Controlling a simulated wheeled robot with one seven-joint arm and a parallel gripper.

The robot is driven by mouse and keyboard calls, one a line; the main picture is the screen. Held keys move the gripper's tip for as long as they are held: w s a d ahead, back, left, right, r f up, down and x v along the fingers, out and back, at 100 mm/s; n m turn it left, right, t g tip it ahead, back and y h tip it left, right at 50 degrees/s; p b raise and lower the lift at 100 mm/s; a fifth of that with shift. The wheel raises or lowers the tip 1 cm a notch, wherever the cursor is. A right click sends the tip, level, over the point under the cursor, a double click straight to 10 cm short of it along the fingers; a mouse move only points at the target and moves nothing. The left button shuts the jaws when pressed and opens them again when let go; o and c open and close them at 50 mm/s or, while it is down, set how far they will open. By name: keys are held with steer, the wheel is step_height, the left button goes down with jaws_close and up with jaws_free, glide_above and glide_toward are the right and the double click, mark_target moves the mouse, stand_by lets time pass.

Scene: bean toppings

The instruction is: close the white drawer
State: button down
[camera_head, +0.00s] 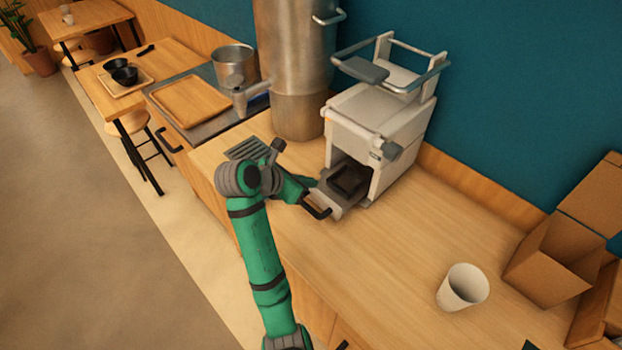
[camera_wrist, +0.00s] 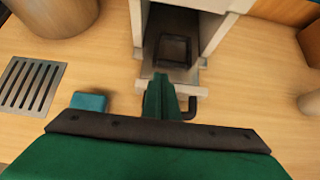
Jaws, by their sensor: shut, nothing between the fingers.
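The white machine (camera_head: 372,125) stands on the wooden counter against the teal wall. Its white drawer (camera_head: 352,193) is pulled out at the bottom front, with a dark square frame in it and a black handle (camera_head: 316,206) on its front. In the wrist view the drawer (camera_wrist: 203,76) also shows open, its handle (camera_wrist: 190,108) just right of my fingers. My gripper (camera_wrist: 161,82) is shut and empty, its tips at the drawer front; I cannot tell if they touch it. In the head view my gripper (camera_head: 310,183) is beside the drawer front, partly hidden by my arm.
A tall metal pot (camera_head: 295,70) stands left of the machine, close to a drain grate (camera_head: 247,149). A white cup (camera_head: 462,287) and an open cardboard box (camera_head: 553,262) are at the right. The counter between the machine and cup is clear.

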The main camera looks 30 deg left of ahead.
mark_target(330, 184)
steer(key=x, duration=0.7)
steer(key=shift+d+r, duration=0.1)
steer(key=shift+d, duration=0.2)
steer(key=shift+w+f, duration=0.2)
steer(key=shift+f, duration=0.05)
steer(key=shift+a+f, duration=0.2)
steer(key=shift+w+d, duration=0.1)
